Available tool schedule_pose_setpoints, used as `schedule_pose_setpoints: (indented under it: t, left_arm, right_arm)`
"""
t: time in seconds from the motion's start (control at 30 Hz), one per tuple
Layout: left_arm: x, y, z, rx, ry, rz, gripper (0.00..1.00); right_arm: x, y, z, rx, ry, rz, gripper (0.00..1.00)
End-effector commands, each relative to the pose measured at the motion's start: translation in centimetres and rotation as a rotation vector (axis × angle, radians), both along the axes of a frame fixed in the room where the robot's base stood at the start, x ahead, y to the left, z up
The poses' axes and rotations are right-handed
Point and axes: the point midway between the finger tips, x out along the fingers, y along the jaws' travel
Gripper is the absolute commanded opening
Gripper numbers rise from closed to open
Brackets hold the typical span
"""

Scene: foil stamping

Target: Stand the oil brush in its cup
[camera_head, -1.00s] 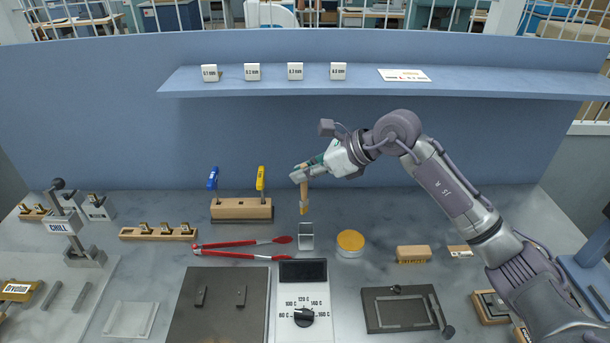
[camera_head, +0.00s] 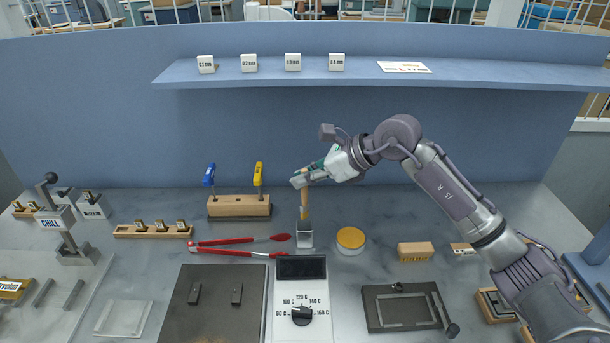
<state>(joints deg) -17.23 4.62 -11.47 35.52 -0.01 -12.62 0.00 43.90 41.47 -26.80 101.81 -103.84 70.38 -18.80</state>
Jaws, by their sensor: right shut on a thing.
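The oil brush has a wooden handle (camera_head: 304,203) and hangs roughly upright from my right gripper (camera_head: 301,181), which is shut on its upper part. The small grey metal cup (camera_head: 305,238) stands on the bench directly below the gripper. The brush's lower end is hidden at the cup's rim and seems to be inside the cup; I cannot tell whether it touches the bottom. My left gripper is not in view.
A tin with an orange top (camera_head: 350,238) stands just right of the cup. Red tongs (camera_head: 240,246) lie to its left. A wooden rack (camera_head: 239,207) with blue and yellow handled tools stands behind left. The temperature unit (camera_head: 301,300) is in front.

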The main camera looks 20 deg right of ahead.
Motion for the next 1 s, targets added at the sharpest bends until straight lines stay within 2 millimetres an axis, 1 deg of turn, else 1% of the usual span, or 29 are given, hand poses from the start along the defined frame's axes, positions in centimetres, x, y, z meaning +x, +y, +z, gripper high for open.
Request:
schedule_pose_setpoints:
  t: [0.03,0.7,0.83,1.0]
  left_arm:
    - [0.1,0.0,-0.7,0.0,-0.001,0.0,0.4]
    - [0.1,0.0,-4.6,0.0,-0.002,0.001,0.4]
    - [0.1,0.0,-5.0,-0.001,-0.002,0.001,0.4]
    - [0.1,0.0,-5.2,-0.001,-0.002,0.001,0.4]
  right_arm:
    - [0.0,0.0,-0.7,0.0,0.0,-0.001,0.0]
    - [0.0,0.0,-5.4,0.0,0.0,0.0,0.0]
    - [0.0,0.0,-5.9,0.0,0.0,0.0,0.0]
    - [0.0,0.0,-6.2,0.001,-0.001,0.0,0.0]
